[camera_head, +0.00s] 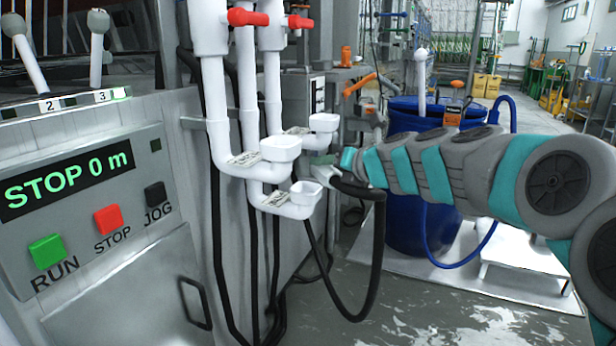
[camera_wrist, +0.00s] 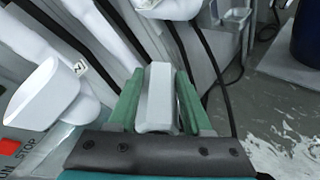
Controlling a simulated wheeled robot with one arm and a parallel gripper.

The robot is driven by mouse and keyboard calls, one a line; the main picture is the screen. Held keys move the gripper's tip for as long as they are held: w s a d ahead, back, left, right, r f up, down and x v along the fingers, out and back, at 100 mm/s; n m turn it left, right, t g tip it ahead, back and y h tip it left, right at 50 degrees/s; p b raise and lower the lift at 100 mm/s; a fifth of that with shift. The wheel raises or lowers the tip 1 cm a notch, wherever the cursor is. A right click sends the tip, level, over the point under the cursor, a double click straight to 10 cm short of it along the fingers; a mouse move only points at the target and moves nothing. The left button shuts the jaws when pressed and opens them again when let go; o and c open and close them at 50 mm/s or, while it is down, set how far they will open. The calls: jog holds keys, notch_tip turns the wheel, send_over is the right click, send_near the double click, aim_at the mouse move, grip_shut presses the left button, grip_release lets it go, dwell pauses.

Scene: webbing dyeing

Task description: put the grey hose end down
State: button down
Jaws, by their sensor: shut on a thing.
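My gripper (camera_wrist: 158,103) has its green fingers shut on a pale grey block-like piece, the grey hose end (camera_wrist: 156,92). In the head view my gripper (camera_head: 336,160) is small and partly hidden by my own arm, close to the right of the white funnel cups. A black hose (camera_head: 378,250) hangs in a loop just below my gripper. Its join to the grey end is not clear. What lies directly under the held end is hidden.
White pipes end in open cups (camera_head: 305,194) left of my gripper; one cup (camera_wrist: 42,95) is near in the wrist view. A control panel (camera_head: 85,195) stands at left. A blue barrel (camera_head: 408,225) stands behind my arm on a pale platform. Wet floor (camera_head: 400,318) lies open in front.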

aim_at(337, 173)
jog(key=x, duration=0.2)
jog(key=r+x, duration=0.1)
jog(key=x, duration=0.4)
jog(key=shift+w+a+r, duration=0.15)
jog(key=shift+a+r, duration=0.05)
jog(key=shift+a, duration=0.2)
notch_tip(337, 173, down, 4)
jog(key=shift+r+b, duration=0.2)
jog(key=shift+b, duration=0.5)
jog(key=shift+r, duration=0.1)
jog(key=shift+c, duration=1.7)
grip_release()
jog(key=shift+s+d+r, duration=0.15)
jog(key=shift+s+d, duration=0.15)
jog(key=p+v, duration=0.1)
jog(key=v, duration=1)
jog(key=shift+s+r, duration=0.1)
